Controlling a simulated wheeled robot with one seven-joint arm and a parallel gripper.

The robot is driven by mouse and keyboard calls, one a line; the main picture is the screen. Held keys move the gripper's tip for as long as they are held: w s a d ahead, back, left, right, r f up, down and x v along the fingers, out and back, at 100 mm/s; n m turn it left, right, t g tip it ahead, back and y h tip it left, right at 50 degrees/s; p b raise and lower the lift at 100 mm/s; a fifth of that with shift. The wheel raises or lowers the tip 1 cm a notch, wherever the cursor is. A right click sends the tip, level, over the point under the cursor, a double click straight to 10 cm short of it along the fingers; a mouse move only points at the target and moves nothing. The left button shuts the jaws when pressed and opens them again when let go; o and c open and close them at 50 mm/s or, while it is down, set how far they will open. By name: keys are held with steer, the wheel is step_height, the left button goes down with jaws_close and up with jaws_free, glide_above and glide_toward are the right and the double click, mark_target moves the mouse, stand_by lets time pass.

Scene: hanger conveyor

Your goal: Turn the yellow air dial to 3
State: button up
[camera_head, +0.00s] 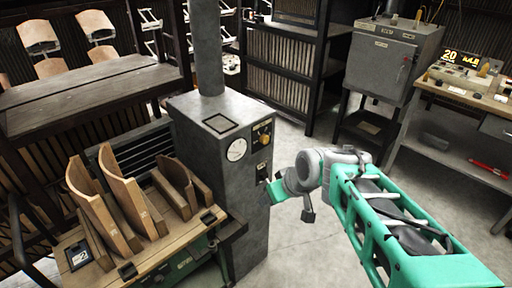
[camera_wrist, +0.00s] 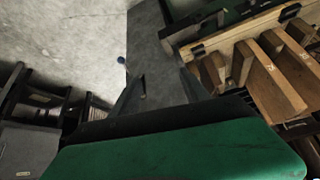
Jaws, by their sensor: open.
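The yellow air dial (camera_head: 263,137) is on the front of a tall grey metal cabinet (camera_head: 247,215), right of a round white gauge (camera_head: 236,149). The number it points to is too small to read. My gripper (camera_head: 268,187) is below and slightly right of the dial, beside the cabinet and apart from the dial. In the wrist view my gripper (camera_wrist: 160,88) shows two dark fingers spread apart, with nothing seen between them. A grey surface, seemingly the cabinet, lies beyond the fingers. I cannot make out the dial in the wrist view.
A wooden bench (camera_head: 160,255) with several curved wooden pieces stands left of the cabinet. A grey box on a stand (camera_head: 390,65) and a workbench (camera_head: 470,95) are at the back right. The concrete floor (camera_head: 295,240) right of the cabinet is clear.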

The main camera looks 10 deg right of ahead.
steer(key=w+f+n+t+y+b, duration=0.4)
steer(key=w, duration=1)
steer(key=t+y+b, duration=0.2)
steer(key=t+y, duration=0.1)
steer(key=t, duration=0.2)
glide_toward(267, 141)
steer(key=shift+n, duration=0.3)
steer(key=x, duration=0.8)
steer(key=shift+w+a+r+p, duration=0.1)
steer(key=shift+w+a+p, duration=0.05)
steer(key=shift+a+p, duration=0.15)
steer(key=shift+c, duration=0.3)
jaws_close()
steer(key=shift+d, duration=0.15)
